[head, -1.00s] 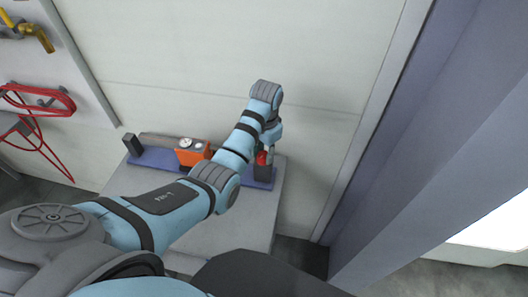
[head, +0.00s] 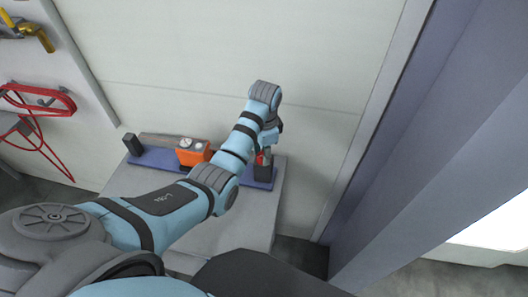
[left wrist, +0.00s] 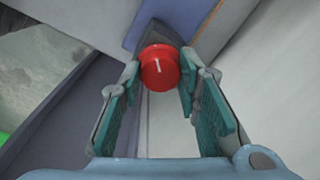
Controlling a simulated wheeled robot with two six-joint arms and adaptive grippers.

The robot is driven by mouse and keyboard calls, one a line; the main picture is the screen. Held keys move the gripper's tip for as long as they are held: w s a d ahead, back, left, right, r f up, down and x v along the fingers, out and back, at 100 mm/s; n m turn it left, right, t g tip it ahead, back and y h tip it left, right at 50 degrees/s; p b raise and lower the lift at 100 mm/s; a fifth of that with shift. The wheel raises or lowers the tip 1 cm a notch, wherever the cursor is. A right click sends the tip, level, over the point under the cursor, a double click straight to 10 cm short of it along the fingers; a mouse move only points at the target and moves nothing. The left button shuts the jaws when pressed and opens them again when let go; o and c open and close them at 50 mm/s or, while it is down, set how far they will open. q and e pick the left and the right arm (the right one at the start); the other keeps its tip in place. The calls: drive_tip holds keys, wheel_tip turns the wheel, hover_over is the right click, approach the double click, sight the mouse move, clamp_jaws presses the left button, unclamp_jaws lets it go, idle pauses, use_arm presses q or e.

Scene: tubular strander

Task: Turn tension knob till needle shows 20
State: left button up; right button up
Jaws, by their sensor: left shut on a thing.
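The red tension knob (left wrist: 160,68) has a white pointer line on its face, which stands nearly upright in the left wrist view. My left gripper (left wrist: 160,82) is shut on the knob, with one finger on each side of it. In the head view the knob (head: 261,159) shows only as a small red patch beside my left gripper (head: 264,154), on a dark block at the right end of the blue bar. An orange gauge box (head: 192,153) with round dials sits on the bar to the left. Its needle is too small to read. My right gripper is not in view.
The blue bar (head: 155,160) lies on a grey cabinet against a pale wall, with a dark block (head: 132,144) at its left end. Red cables (head: 40,100) hang at the far left. A purple-grey column (head: 420,130) stands to the right.

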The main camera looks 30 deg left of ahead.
use_arm(q)
drive_tip(key=shift+m, duration=0.8)
drive_tip(key=o, duration=1.2)
